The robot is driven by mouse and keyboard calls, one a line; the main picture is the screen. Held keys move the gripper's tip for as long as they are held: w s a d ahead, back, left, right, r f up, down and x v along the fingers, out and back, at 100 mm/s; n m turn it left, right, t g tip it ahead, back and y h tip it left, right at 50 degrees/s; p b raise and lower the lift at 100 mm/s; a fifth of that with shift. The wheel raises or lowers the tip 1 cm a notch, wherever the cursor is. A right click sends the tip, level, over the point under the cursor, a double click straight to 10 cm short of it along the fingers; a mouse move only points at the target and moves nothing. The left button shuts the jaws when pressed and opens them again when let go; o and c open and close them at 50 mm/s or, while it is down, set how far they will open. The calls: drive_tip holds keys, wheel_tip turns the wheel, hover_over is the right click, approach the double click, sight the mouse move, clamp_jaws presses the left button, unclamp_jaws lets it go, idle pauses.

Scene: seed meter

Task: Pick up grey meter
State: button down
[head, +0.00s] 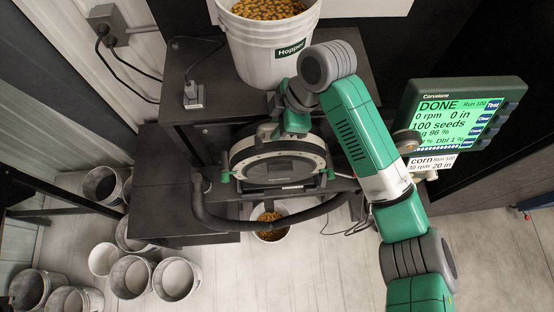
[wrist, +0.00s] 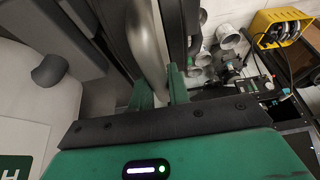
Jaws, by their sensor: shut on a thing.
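The grey meter (head: 278,168) is a round disc-shaped unit with a pale rim and green clamps at its sides. It stands at the dark bench in the middle of the head view, below the hopper bucket. My gripper (head: 292,128) is at the meter's upper rim in the head view. In the wrist view, my gripper's green fingers (wrist: 157,88) stand on both sides of the meter's curved grey rim (wrist: 150,45), shut on it. The lower end of the rim is hidden behind the gripper body. I cannot tell whether the meter is lifted.
The white Hopper bucket (head: 268,40), full of seed, stands close above the meter. A green display (head: 455,115) reading DONE is at the right. A thick black hose (head: 270,222) curves below the meter. A seed bucket (head: 271,235) is underneath, and several empty buckets (head: 131,277) are at lower left.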

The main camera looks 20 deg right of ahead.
drive_tip(key=shift+r, duration=0.2)
drive_tip(key=shift+r+b, duration=0.3)
drive_tip(key=shift+r, duration=1.35)
drive_tip(key=shift+s, duration=0.2)
drive_tip(key=s+a+b, duration=0.1)
drive_tip(key=s+a, duration=0.2)
drive_tip(key=s, duration=0.5)
drive_tip(key=s+a, duration=0.3)
drive_tip(key=s, duration=0.5)
drive_tip(key=shift+s+b, duration=0.3)
drive_tip(key=shift+b, duration=0.1)
